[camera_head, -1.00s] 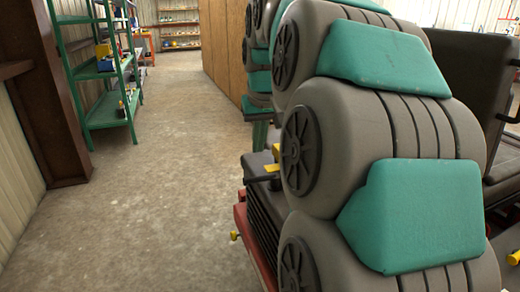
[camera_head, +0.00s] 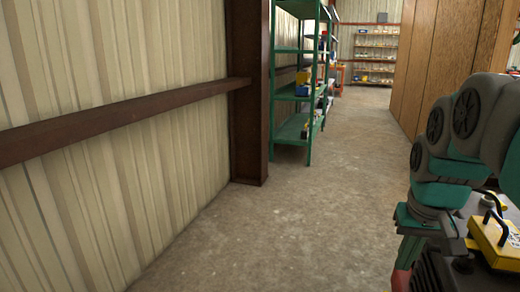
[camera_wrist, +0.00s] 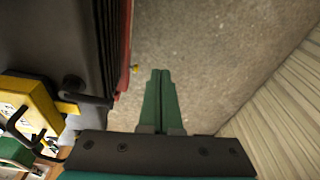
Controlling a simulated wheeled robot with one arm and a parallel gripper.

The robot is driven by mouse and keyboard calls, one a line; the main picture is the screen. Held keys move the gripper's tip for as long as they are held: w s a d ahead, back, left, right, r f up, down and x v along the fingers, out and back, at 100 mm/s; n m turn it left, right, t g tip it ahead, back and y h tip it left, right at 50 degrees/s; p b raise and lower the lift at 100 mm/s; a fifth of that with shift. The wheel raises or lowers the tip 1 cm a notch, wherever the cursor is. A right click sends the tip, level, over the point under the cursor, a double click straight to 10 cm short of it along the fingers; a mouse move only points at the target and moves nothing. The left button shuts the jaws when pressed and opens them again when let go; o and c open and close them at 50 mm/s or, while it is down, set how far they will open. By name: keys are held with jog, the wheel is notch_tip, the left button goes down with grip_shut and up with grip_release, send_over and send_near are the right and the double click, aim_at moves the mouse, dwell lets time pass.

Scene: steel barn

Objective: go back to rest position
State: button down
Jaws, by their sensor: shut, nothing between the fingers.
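My gripper (camera_wrist: 160,75) shows in the wrist view, its two green fingers pressed together with nothing between them. They point over the bare concrete floor, beside the dark ribbed body with a red edge on the left. In the head view my grey and green arm is folded at the right edge and bends downward.
A yellow box (camera_head: 497,242) with a black handle sits at lower right; it also shows in the wrist view (camera_wrist: 32,108). Green shelving (camera_head: 300,95) stands behind a brown steel post (camera_head: 249,100). Wooden panels (camera_head: 432,70) stand right. The floor (camera_head: 270,225) between is clear.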

jog(key=s+a+f+n+g, duration=0.1)
jog(key=s+a+f+g, duration=0.1)
jog(key=s+a+f, duration=0.4)
jog(key=s+a+f+n+g, duration=0.2)
jog(key=s+a+f, duration=0.5)
jog(key=s, duration=0.5)
notch_tip(320, 180, down, 2)
jog(key=shift+f, duration=0.15)
jog(key=c, duration=1.6)
grip_release()
jog(key=shift+a, duration=0.1)
